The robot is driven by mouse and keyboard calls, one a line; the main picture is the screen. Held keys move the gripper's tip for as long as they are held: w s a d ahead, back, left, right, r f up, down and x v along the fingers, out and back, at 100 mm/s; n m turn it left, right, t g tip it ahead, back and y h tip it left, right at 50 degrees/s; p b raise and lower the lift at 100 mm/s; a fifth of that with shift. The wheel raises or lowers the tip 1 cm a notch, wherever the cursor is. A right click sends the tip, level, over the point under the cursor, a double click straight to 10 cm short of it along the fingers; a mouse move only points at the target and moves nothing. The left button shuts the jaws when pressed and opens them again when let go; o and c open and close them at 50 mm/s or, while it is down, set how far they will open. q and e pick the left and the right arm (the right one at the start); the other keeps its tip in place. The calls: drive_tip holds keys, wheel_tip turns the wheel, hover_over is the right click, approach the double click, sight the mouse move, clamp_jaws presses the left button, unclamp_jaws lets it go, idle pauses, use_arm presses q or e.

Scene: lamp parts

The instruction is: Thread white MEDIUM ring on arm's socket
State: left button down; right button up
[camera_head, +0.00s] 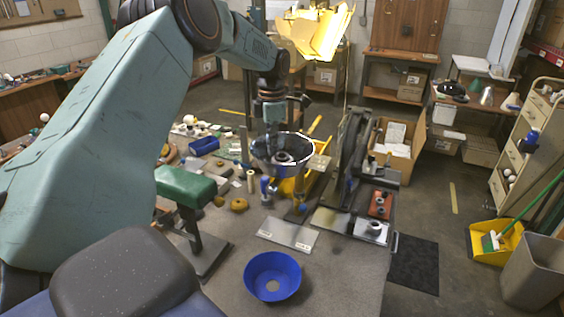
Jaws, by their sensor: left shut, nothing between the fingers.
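My left gripper (272,138) hangs pointing down over the workbench, shut and with nothing seen between its fingers. It is in front of, or over, a dark bowl-shaped piece with a pale rim (297,140). A small round dark part (284,157) shows inside that piece; I cannot tell if it is the arm's socket. Several small ring-like and round parts lie on the bench, among them a tan one (239,204). They are too small for me to tell which is the white medium ring. My right gripper is not in view.
A blue bowl (272,278) stands on the bare front of the bench (335,285). A pale plate (287,234) lies behind it. A green-topped stand (186,186) is at the left. Dark rails and fixtures (350,165) stand at the right. A yellow lamp (318,32) is behind.

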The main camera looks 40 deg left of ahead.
sight(284, 145)
use_arm(q)
drive_tip(key=shift+w+d+m, duration=0.15)
drive_tip(key=shift+w+m, duration=0.1)
drive_tip(key=shift+m, duration=0.35)
drive_tip(key=m, duration=0.3)
drive_tip(key=shift+w+d, duration=0.25)
drive_tip(key=shift+w, duration=0.15)
drive_tip(key=m, duration=0.1)
drive_tip(key=w+d+m, duration=0.1)
drive_tip(key=m, duration=0.2)
drive_tip(key=shift+w+d, duration=0.15)
drive_tip(key=shift+w, duration=0.1)
drive_tip(key=c, duration=2.1)
unclamp_jaws()
drive_tip(key=shift+s+a, duration=0.2)
drive_tip(key=shift+a, duration=0.1)
drive_tip(key=o, duration=0.3)
drive_tip(key=shift+d, duration=0.1)
drive_tip(key=shift+w+d, duration=0.1)
